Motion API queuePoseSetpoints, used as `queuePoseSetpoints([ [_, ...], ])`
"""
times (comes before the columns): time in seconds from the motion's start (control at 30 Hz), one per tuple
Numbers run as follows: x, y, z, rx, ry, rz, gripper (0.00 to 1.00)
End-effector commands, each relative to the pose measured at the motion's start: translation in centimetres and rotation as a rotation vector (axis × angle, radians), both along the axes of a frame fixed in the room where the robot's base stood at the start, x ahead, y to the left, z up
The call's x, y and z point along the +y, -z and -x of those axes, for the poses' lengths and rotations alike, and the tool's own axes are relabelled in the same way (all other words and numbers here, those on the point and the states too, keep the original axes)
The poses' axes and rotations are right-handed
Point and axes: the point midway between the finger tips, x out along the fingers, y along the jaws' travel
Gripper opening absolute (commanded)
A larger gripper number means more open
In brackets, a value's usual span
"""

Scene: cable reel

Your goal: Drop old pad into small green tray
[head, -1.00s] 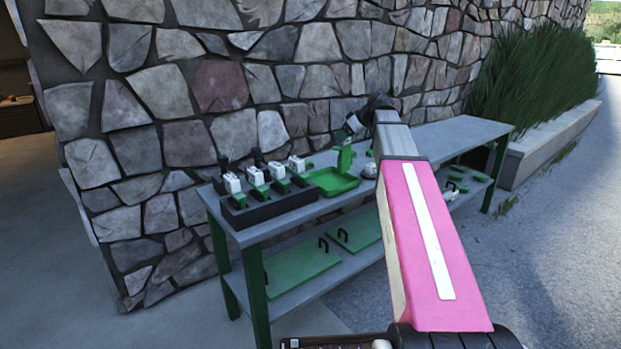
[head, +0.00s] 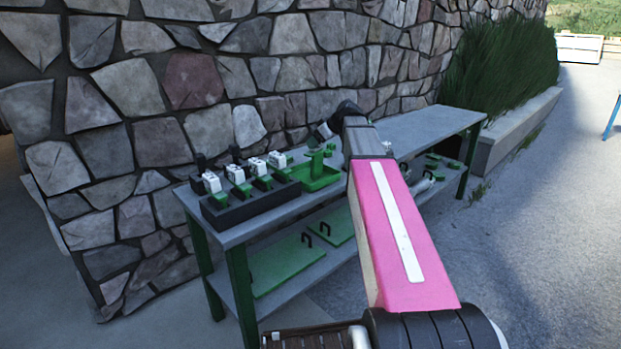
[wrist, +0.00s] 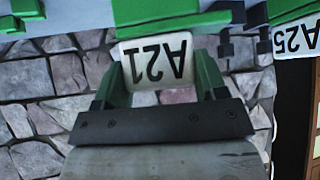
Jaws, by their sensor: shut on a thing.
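My gripper (wrist: 155,85) shows in the wrist view with two green fingers shut on a white block marked A21 (wrist: 158,62), which I take as the old pad. The marking is upside down in this view. In the head view my gripper (head: 318,150) is over the small green tray (head: 322,184), which sits on the bench just right of the black rack. The held block is too small to make out in the head view. I cannot tell whether it touches the tray.
The grey bench (head: 415,130) stands along a stone wall. A black rack (head: 250,204) holds several white, green and black units. Green panels with black handles (head: 290,262) lie on the lower shelf. A white piece marked A25 (wrist: 297,36) shows in the wrist view.

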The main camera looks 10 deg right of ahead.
Motion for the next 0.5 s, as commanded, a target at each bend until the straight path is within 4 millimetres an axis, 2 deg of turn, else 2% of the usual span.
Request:
queuePoseSetpoints([
  [0.3,0.0,0.27,-0.02,-0.001,-0.001,0.0,0.11],
  [0.33,0.0,0.27,-0.02,-0.001,-0.001,0.0,0.75],
  [0.4,0.01,0.27,-0.01,-0.001,0.0,-0.001,0.95],
  [0.5,0.01,0.28,-0.01,-0.001,0.0,-0.001,0.95],
])
